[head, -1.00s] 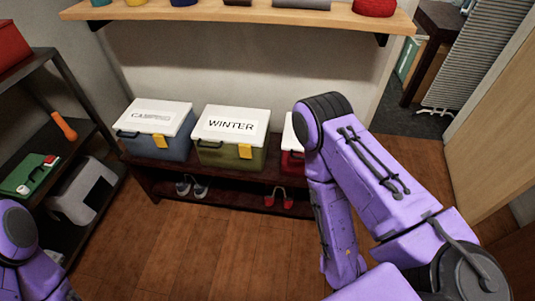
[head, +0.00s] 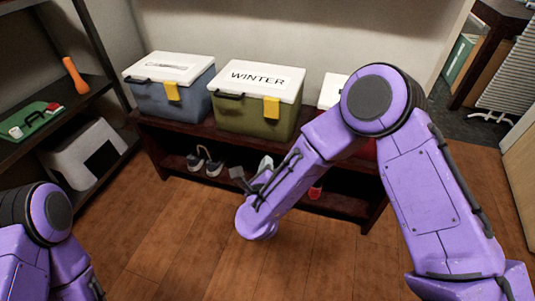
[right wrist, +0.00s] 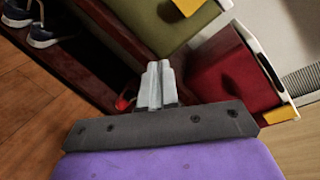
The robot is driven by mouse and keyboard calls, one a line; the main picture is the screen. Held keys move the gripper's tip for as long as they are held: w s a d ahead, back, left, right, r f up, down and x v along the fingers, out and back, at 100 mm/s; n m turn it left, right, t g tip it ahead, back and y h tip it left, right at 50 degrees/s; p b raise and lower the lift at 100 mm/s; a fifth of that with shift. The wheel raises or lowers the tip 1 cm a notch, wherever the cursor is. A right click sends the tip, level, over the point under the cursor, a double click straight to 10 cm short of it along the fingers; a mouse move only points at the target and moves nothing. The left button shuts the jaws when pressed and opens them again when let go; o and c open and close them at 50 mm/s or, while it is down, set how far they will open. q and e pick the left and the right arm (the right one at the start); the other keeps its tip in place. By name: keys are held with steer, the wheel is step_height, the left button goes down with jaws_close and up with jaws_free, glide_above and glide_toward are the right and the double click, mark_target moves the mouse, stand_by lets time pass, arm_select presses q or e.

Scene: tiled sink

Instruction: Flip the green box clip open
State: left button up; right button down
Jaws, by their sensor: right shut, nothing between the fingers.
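The green box (head: 252,119) is olive with a white lid marked WINTER and stands upright on the dark bench. Its yellow clip (head: 271,107) hangs down over the front, against the box. In the right wrist view the box (right wrist: 165,22) and its clip (right wrist: 187,6) are at the top, partly cut off. My right gripper (head: 265,163) is below and in front of the box in the head view, partly hidden by my forearm. In the right wrist view its grey fingers (right wrist: 157,80) are together and empty, apart from the box. My left gripper is not in view.
A blue box (head: 180,95) stands left of the green one. A red box (right wrist: 228,75) stands to its right, mostly behind my right arm in the head view. Shoes (head: 205,163) sit on the lower shelf. A dark shelf rack is at the left. Floor in front is clear.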

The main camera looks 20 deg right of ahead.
mark_target(271, 115)
arm_select(q)
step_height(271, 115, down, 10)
steer(key=b, duration=0.6)
arm_select(e)
steer(key=a+r+m+h, duration=0.1)
steer(key=m, duration=0.3)
steer(key=w+a+r+m+h, duration=0.1)
steer(key=m, duration=0.3)
steer(key=w+a+r+m+h, duration=0.1)
steer(key=m, duration=0.4)
steer(key=shift+w+r+h, duration=0.25)
steer(key=shift+r+h, duration=0.15)
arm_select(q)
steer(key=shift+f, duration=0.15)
